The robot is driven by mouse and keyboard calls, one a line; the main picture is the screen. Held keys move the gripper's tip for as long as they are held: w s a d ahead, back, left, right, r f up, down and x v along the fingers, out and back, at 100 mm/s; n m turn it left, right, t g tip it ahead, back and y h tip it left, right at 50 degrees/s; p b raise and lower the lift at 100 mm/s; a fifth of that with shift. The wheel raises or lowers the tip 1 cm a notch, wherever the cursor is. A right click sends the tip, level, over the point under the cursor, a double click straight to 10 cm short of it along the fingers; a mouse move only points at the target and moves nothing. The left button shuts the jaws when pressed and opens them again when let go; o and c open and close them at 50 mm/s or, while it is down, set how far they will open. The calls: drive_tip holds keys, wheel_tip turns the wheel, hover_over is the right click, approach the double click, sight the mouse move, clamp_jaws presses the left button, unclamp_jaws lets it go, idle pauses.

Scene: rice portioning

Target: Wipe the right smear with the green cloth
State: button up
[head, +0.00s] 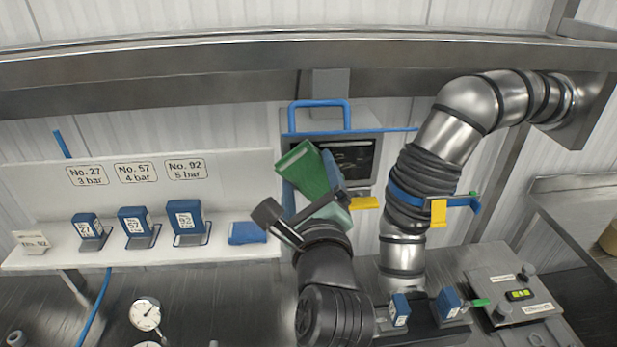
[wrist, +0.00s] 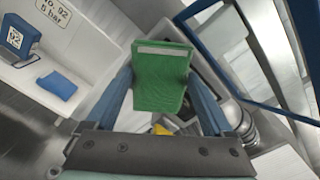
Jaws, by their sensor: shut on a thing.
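The green cloth (head: 303,170) is held up as a flat, tilted piece in front of a dark screen (head: 352,160) at the picture's centre. My gripper (head: 318,178) is shut on it. In the wrist view the cloth (wrist: 160,85) sits between the blue fingers of my gripper (wrist: 160,78), with a pale strip along its top edge. The cloth and my gripper cover the left part of the screen. I cannot make out a right smear in either view.
A shelf (head: 120,255) at left carries several blue numbered blocks and a folded blue cloth (head: 247,232). A large steel pipe (head: 415,165) with a yellow tag (head: 438,212) stands right of the screen. A control box (head: 510,295) is at lower right.

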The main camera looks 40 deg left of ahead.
drive_tip(key=shift+w+d+r, duration=0.15)
drive_tip(key=shift+w+d, duration=1.2)
drive_tip(key=shift+w, duration=0.25)
drive_tip(key=shift+w+d+r, duration=0.15)
drive_tip(key=shift+w+d, duration=1.2)
drive_tip(key=shift+w, duration=0.2)
drive_tip(key=shift+s+a+p, duration=0.5)
drive_tip(key=shift+p, duration=0.15)
drive_tip(key=shift+s+a+p, duration=0.65)
drive_tip(key=shift+s+a, duration=0.5)
drive_tip(key=shift+s, duration=0.25)
drive_tip(key=shift+s+a+p, duration=0.6)
drive_tip(key=shift+s+a, duration=0.5)
drive_tip(key=shift+s, duration=0.25)
drive_tip(key=v, duration=0.6)
drive_tip(key=shift+f, duration=0.2)
